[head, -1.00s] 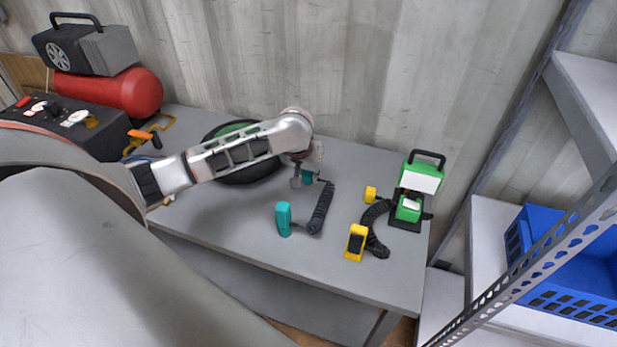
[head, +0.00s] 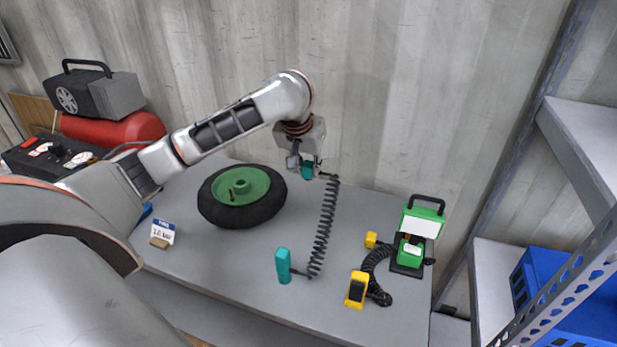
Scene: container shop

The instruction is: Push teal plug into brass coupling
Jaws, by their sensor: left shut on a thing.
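My left gripper (head: 305,164) is shut on a teal plug (head: 307,171) and holds it above the back of the grey table. A dark coiled cord (head: 325,225) hangs from the plug down to a teal block-like handset (head: 283,265) on the table. Part of the plug is hidden by the fingers. I cannot make out the brass coupling with certainty; a black box with gauges (head: 52,155) stands at the far left, partly behind my arm. My right gripper is not in view.
A black tyre with a green hub (head: 242,196) lies left of the gripper. A small price card (head: 162,232) stands at front left. A yellow handset (head: 357,290) with a black cord and a green device (head: 415,230) are at right. A red tank (head: 112,129) sits behind.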

